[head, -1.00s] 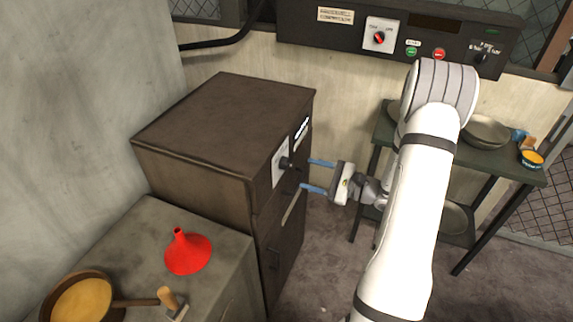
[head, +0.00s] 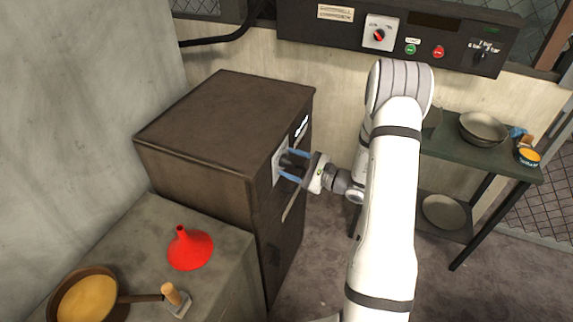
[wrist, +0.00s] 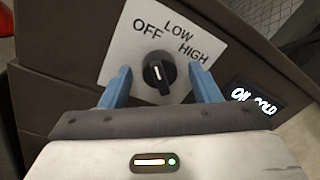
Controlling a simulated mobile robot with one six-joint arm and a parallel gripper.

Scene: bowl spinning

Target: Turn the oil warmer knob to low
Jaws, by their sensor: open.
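The oil warmer (head: 215,125) is a dark brown cabinet left of centre in the head view. In the wrist view its black knob (wrist: 159,73) sits on a white plate (wrist: 125,58) marked OFF, LOW and HIGH. The white line on the knob runs near vertical in that view. A lit display (wrist: 255,102) reads "OIL COLD". My gripper (head: 293,165) is open, its blue fingers pointing at the plate. In the wrist view the fingers (wrist: 163,84) stand on either side of the knob, with gaps between them and it. In the head view the knob is mostly hidden by the fingers.
A red funnel (head: 190,248) and a pan of yellow liquid (head: 87,299) stand on a counter (head: 150,225) at the lower left. A green table (head: 450,152) with metal bowls stands at right. A control panel (head: 330,32) hangs on the back wall.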

